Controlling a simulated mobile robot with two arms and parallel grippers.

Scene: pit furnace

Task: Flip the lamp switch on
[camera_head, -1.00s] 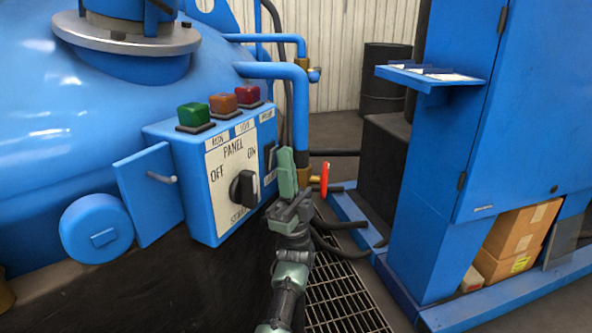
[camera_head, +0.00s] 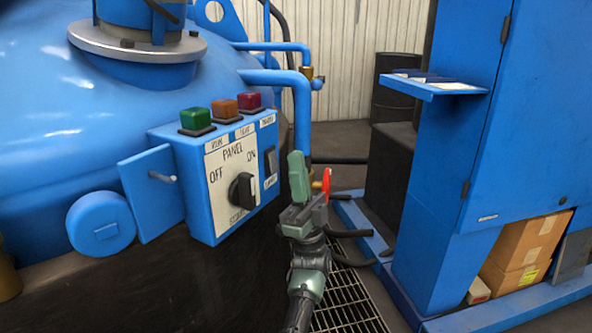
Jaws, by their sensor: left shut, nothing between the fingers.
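The blue control box (camera_head: 199,190) is fixed to the big blue vessel. Its white front is marked PANEL, OFF and ON, with a black rotary knob (camera_head: 242,190). On its right side face is a dark rocker switch (camera_head: 270,161) with a small label below it; the label is too small to read. I cannot tell which way the rocker is set. My left gripper (camera_head: 298,172) is shut and empty. It stands upright just right of that side face, apart from the rocker in the picture. My right gripper is not in view.
Green (camera_head: 196,118), orange (camera_head: 224,107) and red (camera_head: 249,99) lamps sit on top of the box. A blue pipe (camera_head: 302,110) and a red-handled valve (camera_head: 326,182) stand behind my gripper. A blue cabinet (camera_head: 505,120) is at right, with a floor grate (camera_head: 345,300) between.

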